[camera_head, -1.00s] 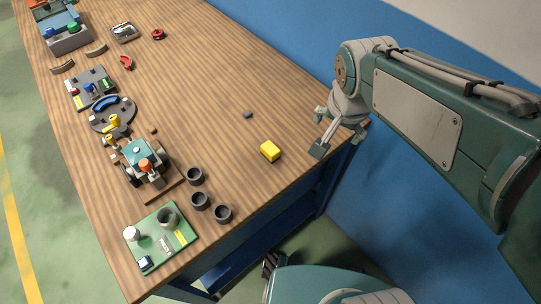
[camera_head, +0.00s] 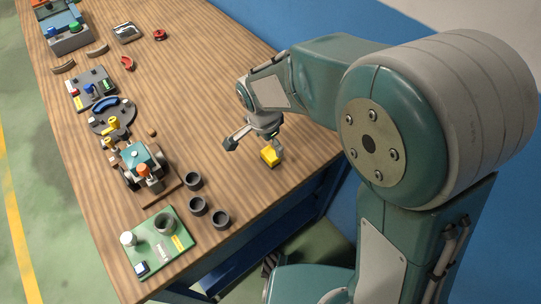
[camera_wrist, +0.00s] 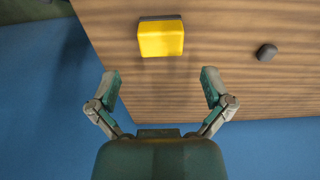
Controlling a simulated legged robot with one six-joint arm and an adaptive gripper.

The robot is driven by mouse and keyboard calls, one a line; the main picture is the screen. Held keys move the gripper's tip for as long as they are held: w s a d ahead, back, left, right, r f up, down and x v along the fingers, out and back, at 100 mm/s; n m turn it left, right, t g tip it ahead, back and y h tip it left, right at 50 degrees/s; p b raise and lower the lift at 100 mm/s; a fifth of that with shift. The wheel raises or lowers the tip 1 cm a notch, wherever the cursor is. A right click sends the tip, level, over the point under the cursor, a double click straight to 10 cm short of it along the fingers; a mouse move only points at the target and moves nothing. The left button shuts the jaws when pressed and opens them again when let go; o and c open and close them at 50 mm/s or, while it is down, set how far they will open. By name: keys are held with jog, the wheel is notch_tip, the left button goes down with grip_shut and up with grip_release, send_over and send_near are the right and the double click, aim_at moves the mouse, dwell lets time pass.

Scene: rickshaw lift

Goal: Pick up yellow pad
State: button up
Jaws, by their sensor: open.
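The yellow pad (camera_head: 270,157) is a small block lying on the wooden table near its right edge. In the wrist view the yellow pad (camera_wrist: 161,38) shows ahead of the fingertips, roughly centred between them, with a dark strip along its far side. My gripper (camera_head: 254,146) is over the table beside the pad, and one finger partly covers the pad in the head view. In the wrist view my gripper (camera_wrist: 160,80) has its two fingers spread wide with nothing between them.
The wooden table (camera_head: 200,90) has several dark cups (camera_head: 197,205) and a green board (camera_head: 160,243) at the near end. A small toy vehicle (camera_head: 140,163) and other parts line the left side. A small dark lump (camera_wrist: 267,52) lies right of the pad in the wrist view.

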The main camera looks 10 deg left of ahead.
aim_at(270, 153)
jog(key=f, duration=0.6)
jog(key=shift+w+d+f, duration=0.1)
jog(key=shift+w+f, duration=0.2)
jog(key=shift+w, duration=0.05)
jog(key=shift+r, duration=0.1)
jog(key=c, duration=1.2)
